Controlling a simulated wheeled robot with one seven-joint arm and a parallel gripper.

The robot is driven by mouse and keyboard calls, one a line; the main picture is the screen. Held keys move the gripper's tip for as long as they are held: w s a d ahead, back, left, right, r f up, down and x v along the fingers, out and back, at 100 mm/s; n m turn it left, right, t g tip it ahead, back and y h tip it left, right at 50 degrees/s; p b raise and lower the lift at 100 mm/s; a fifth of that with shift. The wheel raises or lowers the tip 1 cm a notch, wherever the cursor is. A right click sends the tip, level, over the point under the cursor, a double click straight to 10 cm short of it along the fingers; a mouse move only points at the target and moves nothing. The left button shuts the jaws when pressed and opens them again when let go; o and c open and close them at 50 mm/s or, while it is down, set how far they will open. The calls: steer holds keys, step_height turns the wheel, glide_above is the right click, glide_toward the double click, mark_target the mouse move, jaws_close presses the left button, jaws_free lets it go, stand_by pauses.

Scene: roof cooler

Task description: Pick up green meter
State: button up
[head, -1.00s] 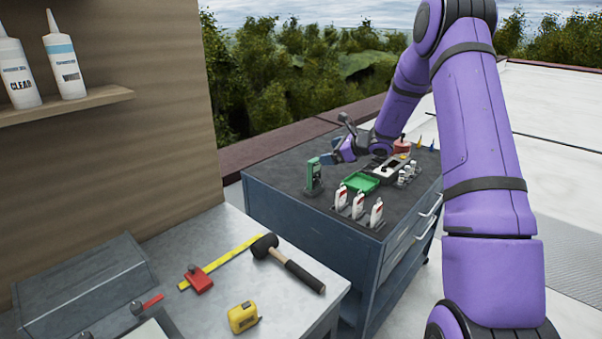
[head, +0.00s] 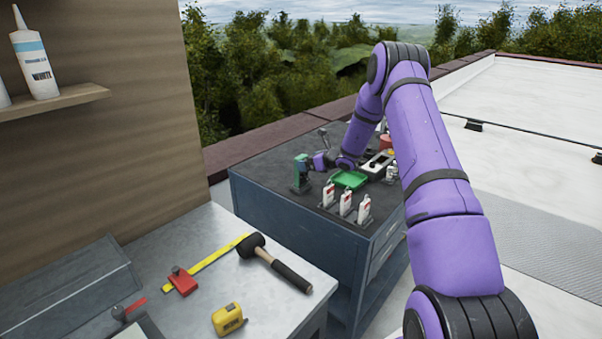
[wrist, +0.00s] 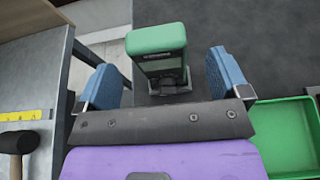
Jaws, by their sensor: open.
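The green meter (head: 299,170) stands upright on the dark top of the blue tool cart (head: 275,217), near its left edge. In the wrist view the green meter (wrist: 158,45) lies between and slightly ahead of my gripper's two blue fingers, with a gap to each. My gripper (wrist: 167,82) is open and empty, and its fingers flank the meter. In the head view my gripper (head: 309,162) is beside the meter and partly hidden by it.
A green tray (head: 350,180) lies right of the meter. Several white-and-red bottles (head: 345,204) stand along the cart's front. A grey bench (head: 195,255) nearer me holds a black mallet (head: 272,262), a yellow tape measure (head: 228,319) and a red tool (head: 182,281).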

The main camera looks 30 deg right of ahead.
steer(key=shift+x, duration=2.3)
steer(key=shift+a+r, duration=0.15)
steer(key=c, duration=1.2)
